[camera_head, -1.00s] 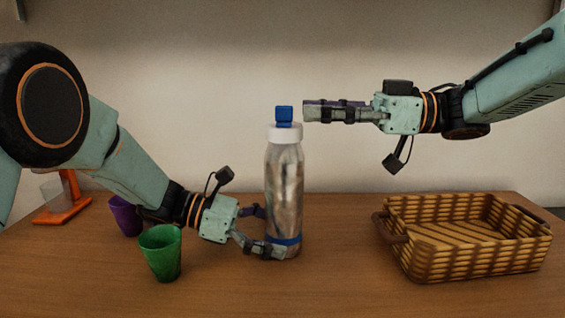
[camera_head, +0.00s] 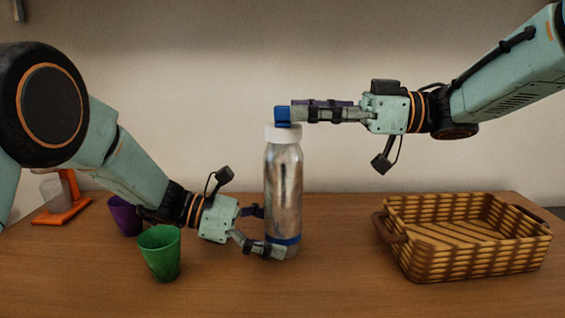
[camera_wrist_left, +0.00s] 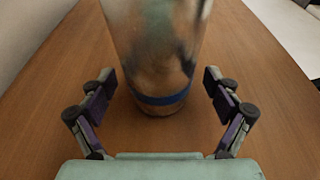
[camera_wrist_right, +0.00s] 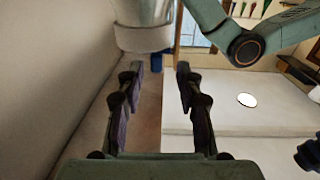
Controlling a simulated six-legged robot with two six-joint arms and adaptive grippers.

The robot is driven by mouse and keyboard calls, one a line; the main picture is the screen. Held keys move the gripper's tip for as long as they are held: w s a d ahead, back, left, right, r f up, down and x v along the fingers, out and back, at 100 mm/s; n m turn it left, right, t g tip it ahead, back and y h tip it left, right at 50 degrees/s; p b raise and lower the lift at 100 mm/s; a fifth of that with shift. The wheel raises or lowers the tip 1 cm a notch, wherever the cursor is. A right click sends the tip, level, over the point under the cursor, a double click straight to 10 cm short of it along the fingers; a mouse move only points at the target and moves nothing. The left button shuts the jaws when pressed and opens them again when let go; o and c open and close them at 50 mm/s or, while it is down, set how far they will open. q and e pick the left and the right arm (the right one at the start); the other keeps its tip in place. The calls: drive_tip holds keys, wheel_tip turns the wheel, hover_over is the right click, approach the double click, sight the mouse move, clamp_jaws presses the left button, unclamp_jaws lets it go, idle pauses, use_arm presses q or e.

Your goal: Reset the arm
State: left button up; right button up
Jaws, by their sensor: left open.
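A silver bottle (camera_head: 283,180) with a white collar (camera_head: 282,134) and a blue cap (camera_head: 282,117) stands upright on the table. My left gripper (camera_head: 271,232) is open low at the bottle's base. In the left wrist view the bottle (camera_wrist_left: 158,60) stands between and beyond the spread fingers, with gaps on both sides. My right gripper (camera_head: 296,112) reaches in from the right at cap height, its fingertips overlapping the cap's right edge. In the right wrist view its fingers are apart, with the white collar (camera_wrist_right: 145,38) just beyond; I cannot tell whether they touch the cap.
A green cup (camera_head: 160,253) stands left of my left gripper, with a purple cup (camera_head: 126,216) behind it. An orange stand (camera_head: 66,210) is at the far left. A brown wicker basket (camera_head: 465,245) stands on the right. The table between bottle and basket is clear.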

sight(282, 106)
use_arm(q)
drive_tip(key=v, duration=0.7)
drive_tip(key=shift+a+r, duration=0.15)
drive_tip(key=shift+a, duration=0.1)
drive_tip(key=x, duration=0.7)
drive_tip(key=shift+d+f, duration=0.2)
drive_tip(key=shift+d, duration=0.1)
use_arm(e)
drive_tip(key=d, duration=0.8)
drive_tip(key=a, duration=1.2)
drive_tip(key=shift+w+a, duration=0.1)
drive_tip(key=shift+w, duration=0.1)
use_arm(q)
drive_tip(key=shift+a, duration=0.1)
use_arm(e)
drive_tip(key=shift+w, duration=0.45)
drive_tip(key=shift+d, duration=0.2)
use_arm(q)
drive_tip(key=shift+r, duration=0.1)
use_arm(e)
drive_tip(key=shift+a, duration=0.1)
use_arm(q)
drive_tip(key=shift+r, duration=0.15)
use_arm(e)
drive_tip(key=shift+a+r, duration=0.15)
drive_tip(key=shift+r, duration=0.05)
